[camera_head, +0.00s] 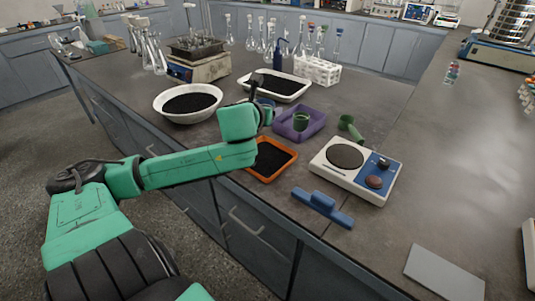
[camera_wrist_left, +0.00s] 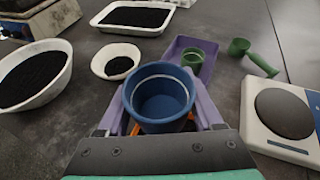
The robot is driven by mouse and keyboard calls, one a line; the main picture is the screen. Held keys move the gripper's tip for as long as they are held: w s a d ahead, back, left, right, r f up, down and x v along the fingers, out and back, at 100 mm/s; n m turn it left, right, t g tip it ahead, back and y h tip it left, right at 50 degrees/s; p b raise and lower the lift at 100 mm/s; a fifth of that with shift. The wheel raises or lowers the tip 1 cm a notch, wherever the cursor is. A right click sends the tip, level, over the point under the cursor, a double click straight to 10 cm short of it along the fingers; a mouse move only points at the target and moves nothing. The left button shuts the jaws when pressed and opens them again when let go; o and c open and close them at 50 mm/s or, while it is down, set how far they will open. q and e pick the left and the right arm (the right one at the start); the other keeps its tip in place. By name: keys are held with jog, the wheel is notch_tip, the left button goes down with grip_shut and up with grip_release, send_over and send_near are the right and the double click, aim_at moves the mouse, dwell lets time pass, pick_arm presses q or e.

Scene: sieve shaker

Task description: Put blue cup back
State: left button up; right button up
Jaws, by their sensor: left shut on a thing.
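My left gripper (camera_head: 267,113) is shut on the blue cup (camera_wrist_left: 160,100) and holds it upright. Its purple fingers (camera_wrist_left: 161,112) sit on either side of the cup in the left wrist view, and the cup looks empty. In the head view my gripper hides most of the cup. A purple tray (camera_head: 319,118) lies just right of the gripper, with a green cup (camera_head: 301,121) standing in it. The left wrist view also shows the tray (camera_wrist_left: 178,46) and the green cup (camera_wrist_left: 193,60) beyond the blue cup. My right gripper is in neither view.
An orange tray (camera_head: 287,168) of black grains lies below the gripper. A scale (camera_head: 325,161), a green scoop (camera_head: 350,127) and a blue-handled tool (camera_head: 322,207) are to the right. A white bowl (camera_head: 164,112), a small bowl (camera_wrist_left: 103,69) and a white tray (camera_head: 304,88) stand behind.

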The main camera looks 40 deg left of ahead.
pick_arm(q)
notch_tip(320, 180, down, 12)
jog(key=b, duration=0.3)
jog(key=shift+d+f, duration=0.15)
jog(key=shift+f, duration=0.2)
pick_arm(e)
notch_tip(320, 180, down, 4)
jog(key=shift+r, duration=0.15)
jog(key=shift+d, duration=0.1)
pick_arm(q)
jog(key=shift+s+f, duration=0.1)
jog(key=shift+f, duration=0.1)
jog(key=o, duration=1.2)
jog(key=shift+s+d+r, duration=0.1)
jog(key=shift+r, duration=0.2)
jog(key=p+v, duration=0.3)
jog(key=v, duration=0.8)
jog(key=shift+s+d+r, duration=0.1)
jog(key=shift+s+d, duration=0.05)
jog(key=shift+s, duration=0.15)
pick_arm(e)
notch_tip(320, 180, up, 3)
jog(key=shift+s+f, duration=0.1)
